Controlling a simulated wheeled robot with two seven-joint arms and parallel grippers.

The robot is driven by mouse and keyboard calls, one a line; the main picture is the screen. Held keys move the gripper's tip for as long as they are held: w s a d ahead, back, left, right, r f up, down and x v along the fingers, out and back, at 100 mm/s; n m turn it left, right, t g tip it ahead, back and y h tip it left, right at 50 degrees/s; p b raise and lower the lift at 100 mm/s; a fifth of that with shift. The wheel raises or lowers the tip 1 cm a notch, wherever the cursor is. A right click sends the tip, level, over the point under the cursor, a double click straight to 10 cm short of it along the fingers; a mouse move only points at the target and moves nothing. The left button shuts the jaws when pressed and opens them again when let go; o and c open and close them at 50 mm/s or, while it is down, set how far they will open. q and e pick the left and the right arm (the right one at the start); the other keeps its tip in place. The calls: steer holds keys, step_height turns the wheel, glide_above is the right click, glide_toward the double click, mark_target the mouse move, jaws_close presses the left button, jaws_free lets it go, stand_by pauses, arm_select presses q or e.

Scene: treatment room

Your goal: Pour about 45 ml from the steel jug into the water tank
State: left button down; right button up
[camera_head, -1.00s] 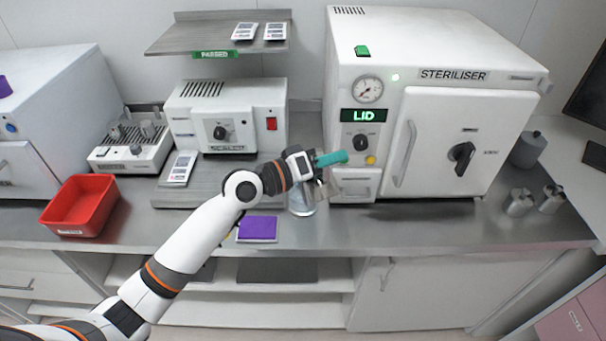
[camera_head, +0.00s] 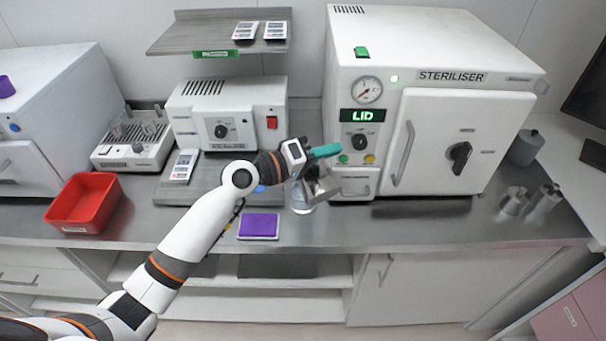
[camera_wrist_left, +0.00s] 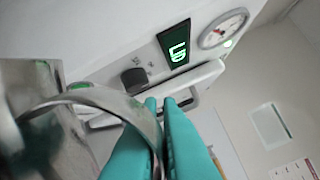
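My left gripper (camera_head: 325,151) is in front of the steriliser's lower left side, with its teal fingers shut on the steel jug's handle. The steel jug (camera_head: 322,188) hangs just below the fingers and looks tilted. In the left wrist view the jug (camera_wrist_left: 45,120) fills the left side, and its curved handle passes between the fingertips (camera_wrist_left: 165,108). The water tank appears to be the white box (camera_head: 360,187) low on the steriliser's front, beside the jug. In the wrist view its pale rim (camera_wrist_left: 205,75) shows partly behind the fingers. I cannot see any liquid. My right gripper is out of view.
A purple pad (camera_head: 259,226) and a red bin (camera_head: 85,203) lie left. More steel vessels (camera_head: 514,201) stand at right.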

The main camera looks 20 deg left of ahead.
mark_target(335, 182)
arm_select(q)
steer(key=shift+s+d+r, duration=0.1)
steer(key=shift+s+d, duration=0.2)
steer(key=shift+d, duration=0.2)
steer(key=shift+r+n+p, duration=0.3)
steer(key=shift+n+p, duration=0.1)
steer(key=shift+p, duration=0.15)
stand_by(0.4)
steer(key=shift+s+d, duration=0.3)
steer(key=shift+f+n, duration=0.1)
steer(key=shift+n, duration=0.3)
stand_by(0.3)
steer(key=f+m+b, duration=0.1)
steer(key=s+f+b, duration=0.1)
steer(key=shift+s+d+m+b, duration=0.1)
steer(key=shift+d+m+b, duration=0.3)
steer(key=shift+s+d+r+m+b, duration=0.25)
steer(key=shift+s+d+m, duration=0.1)
steer(key=shift+m, duration=0.4)
steer(key=shift+s+d+r+m+b, duration=0.2)
steer(key=shift+s+m, duration=0.2)
steer(key=shift+m, duration=0.4)
steer(key=shift+s+d+r+m+b, duration=0.25)
steer(key=shift+s+d+m, duration=0.1)
steer(key=shift+m, duration=0.4)
